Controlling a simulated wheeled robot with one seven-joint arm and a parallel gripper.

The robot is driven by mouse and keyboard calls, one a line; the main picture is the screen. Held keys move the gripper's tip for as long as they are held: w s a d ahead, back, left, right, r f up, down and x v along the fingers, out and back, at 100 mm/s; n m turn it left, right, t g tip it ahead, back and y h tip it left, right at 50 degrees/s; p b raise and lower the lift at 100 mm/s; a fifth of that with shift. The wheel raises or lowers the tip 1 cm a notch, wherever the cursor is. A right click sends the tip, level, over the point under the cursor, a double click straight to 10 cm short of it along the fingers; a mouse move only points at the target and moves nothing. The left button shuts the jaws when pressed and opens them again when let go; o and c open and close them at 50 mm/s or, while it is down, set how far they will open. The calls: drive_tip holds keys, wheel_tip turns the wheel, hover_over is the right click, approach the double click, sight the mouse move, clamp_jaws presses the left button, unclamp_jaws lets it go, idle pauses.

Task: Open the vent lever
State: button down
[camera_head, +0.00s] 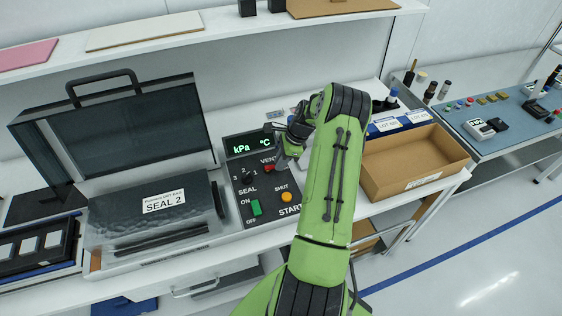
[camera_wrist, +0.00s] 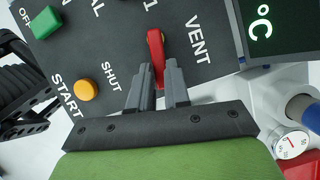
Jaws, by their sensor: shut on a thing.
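The vent lever (camera_wrist: 155,46) is a small red handle on the dark control panel (camera_wrist: 95,45), between the words VENT and SHUT. In the wrist view my gripper (camera_wrist: 159,76) is shut on the lever, with one grey finger on each side of its lower part. The upper end of the lever shows beyond the fingertips. In the head view a bit of the red lever (camera_head: 269,168) shows below VENT, and my green arm and wrist hide much of that side of the panel.
An orange START button (camera_wrist: 86,90) and a green switch (camera_wrist: 46,21) are on the same panel. A lit kPa/°C display (camera_head: 250,145) stands above it. The sealer (camera_head: 150,210) is at left, and a cardboard box (camera_head: 415,188) at right.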

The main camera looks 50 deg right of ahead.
drive_tip(key=shift+w+d, duration=0.1)
drive_tip(key=c, duration=1.1)
unclamp_jaws()
drive_tip(key=v, duration=1.5)
drive_tip(key=shift+r+p, duration=0.35)
drive_tip(key=shift+r, duration=0.05)
